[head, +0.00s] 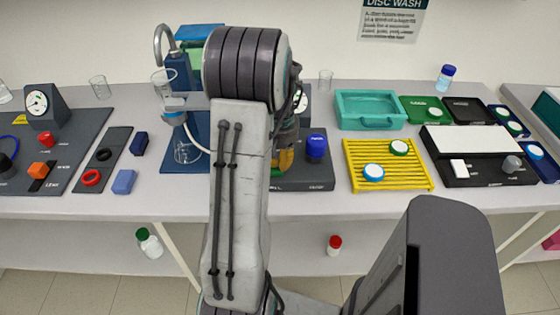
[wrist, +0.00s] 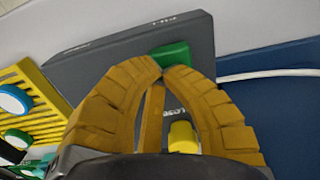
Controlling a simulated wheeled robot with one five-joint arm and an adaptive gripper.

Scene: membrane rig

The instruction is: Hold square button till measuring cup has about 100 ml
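My gripper (wrist: 160,72) is shut, its two brown fingers meeting at the tips over a dark grey panel (wrist: 95,70). A green block-shaped button (wrist: 172,54) is right at the fingertips; whether they press it I cannot tell. A yellow button (wrist: 183,137) shows between the fingers. In the head view my arm hides much of this panel (head: 305,184), and a gripper finger (head: 286,160) shows beside the arm. A clear vessel (head: 184,152), perhaps the measuring cup, stands on the blue stand (head: 183,168) left of my arm. Its liquid level cannot be read.
A blue knob (head: 316,145) stands up from the grey panel. A yellow rack (head: 388,182) with round caps lies right. A gauge panel (head: 66,130) with an orange square piece (head: 42,169) lies left. Clear glasses (head: 99,87) stand at the back.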

